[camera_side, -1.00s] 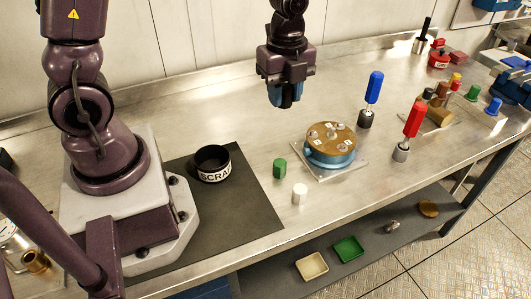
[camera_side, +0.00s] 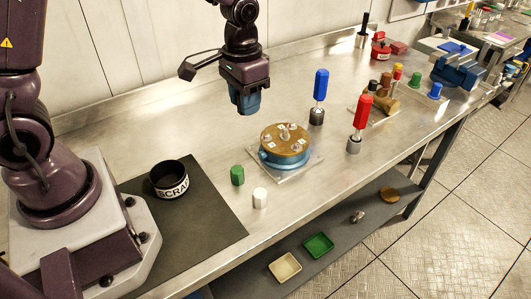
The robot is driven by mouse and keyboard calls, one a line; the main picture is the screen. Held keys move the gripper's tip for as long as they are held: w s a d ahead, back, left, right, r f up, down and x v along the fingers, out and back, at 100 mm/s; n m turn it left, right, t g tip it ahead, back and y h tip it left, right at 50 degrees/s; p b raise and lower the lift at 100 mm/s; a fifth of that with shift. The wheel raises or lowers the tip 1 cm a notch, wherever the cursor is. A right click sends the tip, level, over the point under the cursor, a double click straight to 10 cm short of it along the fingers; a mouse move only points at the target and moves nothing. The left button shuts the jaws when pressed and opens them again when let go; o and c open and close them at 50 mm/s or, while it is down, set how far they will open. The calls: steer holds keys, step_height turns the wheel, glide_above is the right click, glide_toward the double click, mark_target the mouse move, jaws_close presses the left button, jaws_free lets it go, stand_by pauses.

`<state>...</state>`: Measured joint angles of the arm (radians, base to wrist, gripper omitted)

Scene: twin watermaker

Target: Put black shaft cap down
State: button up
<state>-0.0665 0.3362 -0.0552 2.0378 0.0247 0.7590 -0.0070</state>
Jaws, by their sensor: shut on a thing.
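My gripper (camera_side: 245,101) hangs above the bench, left of and behind the round blue-and-brass unit (camera_side: 285,150). Its blue fingers are shut on a dark thing, taken to be the black shaft cap, which they mostly hide. Fingers and cap are clear of the bench top. A green cap (camera_side: 237,175) and a white cap (camera_side: 260,198) stand on the bench in front of the unit. The unit sits on a clear plate and has a pale stub upright on its top.
A black SCRAP bin (camera_side: 169,180) stands on a dark mat (camera_side: 205,222) at left. Blue (camera_side: 320,85) and red (camera_side: 360,110) handled tools stand upright right of the unit. Coloured caps stand farther right. Bare bench (camera_side: 165,125) lies left of the gripper.

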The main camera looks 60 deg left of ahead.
steer(key=shift+w+a+f, duration=0.1)
steer(key=shift+w+f, duration=0.05)
steer(key=shift+f, duration=0.05)
steer(key=s+a+f+n, duration=0.2)
steer(key=s+a, duration=0.2)
steer(key=a, duration=0.2)
steer(key=m, duration=0.2)
glide_above(236, 138)
steer(key=f, duration=1.2)
steer(key=shift+s+f, duration=0.25)
steer(key=shift+f, duration=0.15)
steer(key=shift+w+f, duration=0.2)
steer(key=shift+f, duration=0.05)
steer(key=shift+w+a+f, duration=0.1)
steer(key=shift+f, duration=1.55)
